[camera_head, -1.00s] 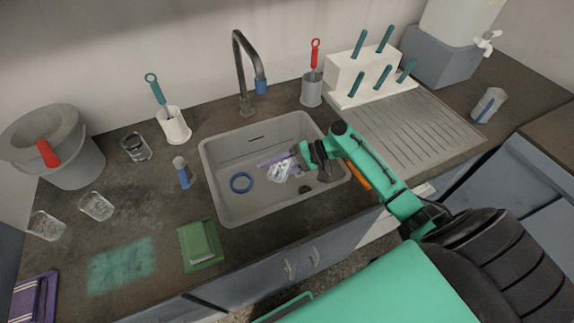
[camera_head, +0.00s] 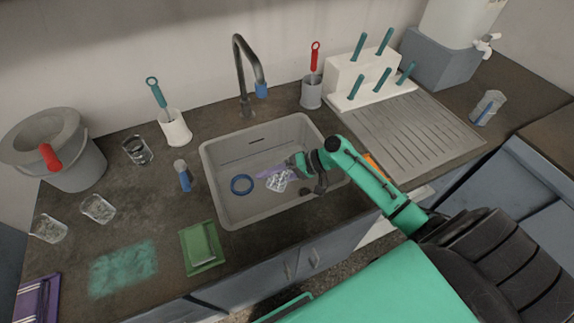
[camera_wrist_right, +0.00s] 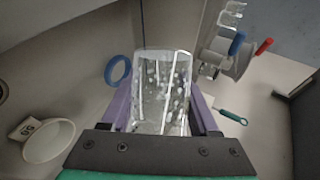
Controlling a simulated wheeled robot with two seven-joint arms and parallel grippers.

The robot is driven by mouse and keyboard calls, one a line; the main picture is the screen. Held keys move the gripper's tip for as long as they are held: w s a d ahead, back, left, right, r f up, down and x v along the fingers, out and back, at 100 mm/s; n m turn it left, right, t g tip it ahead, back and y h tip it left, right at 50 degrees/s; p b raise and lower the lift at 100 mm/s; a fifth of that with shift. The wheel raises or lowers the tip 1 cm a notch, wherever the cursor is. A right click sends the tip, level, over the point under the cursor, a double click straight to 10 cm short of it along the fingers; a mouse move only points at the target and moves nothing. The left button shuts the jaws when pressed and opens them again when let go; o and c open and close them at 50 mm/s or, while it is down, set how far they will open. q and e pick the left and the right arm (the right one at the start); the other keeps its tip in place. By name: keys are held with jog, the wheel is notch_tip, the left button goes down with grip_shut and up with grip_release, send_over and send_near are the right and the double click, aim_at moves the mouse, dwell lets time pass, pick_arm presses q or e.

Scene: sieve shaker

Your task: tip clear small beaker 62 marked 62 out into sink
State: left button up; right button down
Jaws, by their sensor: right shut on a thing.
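The clear small beaker (camera_head: 277,184) is held over the basin of the grey sink (camera_head: 215,190). My right gripper (camera_head: 274,175) is shut on it, with its purple fingers on either side. The right wrist view shows the beaker (camera_wrist_right: 162,92) between the fingers, with many pale drops or specks on its wall. It looks tilted in the head view. I cannot read a mark on it, nor tell whether liquid is left inside. My left gripper is not in view.
A blue ring (camera_head: 242,184) lies in the sink. The tap (camera_head: 245,75) stands behind it, with a ribbed drainboard (camera_head: 410,130) to the right. Several glasses, including one at the far left (camera_head: 50,229), stand on the counter.

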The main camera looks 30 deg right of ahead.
jog(key=shift+d+r, duration=0.1)
jog(key=shift+r, duration=0.15)
jog(key=shift+f+n+t+h+p, duration=0.5)
jog(key=shift+n+t+h+p, duration=0.1)
jog(key=shift+n+h+p, duration=0.4)
notch_tip(320, 180, up, 2)
jog(key=n+t+h+p, duration=0.1)
jog(key=p, duration=0.4)
jog(key=shift+r+n+h, duration=0.1)
jog(key=shift+n+h, duration=0.2)
jog(key=shift+h, duration=0.1)
jog(key=shift+s+a+f+n+t, duration=0.25)
jog(key=shift+a+f+n+t, duration=0.05)
jog(key=shift+a+f+t, duration=0.1)
jog(key=a+n+t+h+p, duration=0.1)
jog(key=p, duration=0.1)
jog(key=s+r+t+h+p, duration=0.1)
jog(key=p, duration=0.2)
jog(key=shift+s+a+r+n+p, duration=0.2)
jog(key=shift+a+r+n+p, duration=0.1)
jog(key=shift+a+n, duration=0.1)
jog(key=shift+s+a+r+n+t+h+p, duration=0.35)
jog(key=shift+n+t+h+p, duration=0.05)
jog(key=shift+n+t+h, duration=0.3)
